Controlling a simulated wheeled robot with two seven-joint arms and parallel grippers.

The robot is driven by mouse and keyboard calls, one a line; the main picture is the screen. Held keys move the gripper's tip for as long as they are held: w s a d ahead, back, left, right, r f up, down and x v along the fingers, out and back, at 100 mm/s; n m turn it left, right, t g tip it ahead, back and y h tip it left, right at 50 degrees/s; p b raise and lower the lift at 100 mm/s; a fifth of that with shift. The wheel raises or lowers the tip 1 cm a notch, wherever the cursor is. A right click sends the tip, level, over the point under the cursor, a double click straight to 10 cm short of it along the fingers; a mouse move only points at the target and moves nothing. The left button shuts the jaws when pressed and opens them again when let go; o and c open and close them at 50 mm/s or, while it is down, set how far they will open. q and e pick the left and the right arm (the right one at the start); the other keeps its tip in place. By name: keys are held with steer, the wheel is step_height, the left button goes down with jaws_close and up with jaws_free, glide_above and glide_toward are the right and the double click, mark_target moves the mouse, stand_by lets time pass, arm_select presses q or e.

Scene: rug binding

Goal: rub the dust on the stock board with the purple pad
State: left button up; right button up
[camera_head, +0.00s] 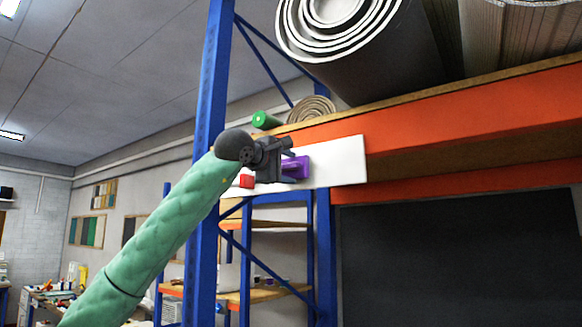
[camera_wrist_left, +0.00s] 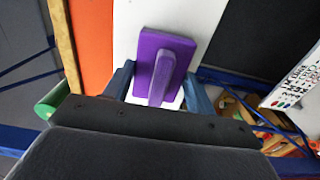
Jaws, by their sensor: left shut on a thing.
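The stock board (camera_head: 340,162) is a long white panel on the front of the orange shelf beam. It also shows in the left wrist view (camera_wrist_left: 190,18) as a white strip beside the orange beam. The purple pad (camera_head: 297,166) is a flat plate with a raised handle, and it lies over the white board in the left wrist view (camera_wrist_left: 178,48). My left gripper (camera_head: 286,163) is shut on the purple pad, at the board's face. I cannot tell whether the pad touches the board. No dust can be made out. My right gripper is not in view.
A red block (camera_head: 246,181) shows at the board's left part. The orange beam (camera_head: 450,122) carries large rolls (camera_head: 350,45) above. A blue upright (camera_head: 208,100) stands left, close to my arm. A dark panel (camera_head: 460,262) fills the space below the beam.

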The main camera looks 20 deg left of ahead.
arm_select(q)
steer(key=shift+b+v, duration=0.55)
steer(key=shift+v, duration=0.25)
steer(key=shift+b+v, duration=0.7)
steer(key=shift+v, duration=0.95)
steer(key=shift+s+a, duration=0.3)
steer(key=shift+s, duration=0.35)
steer(key=shift+f, duration=0.15)
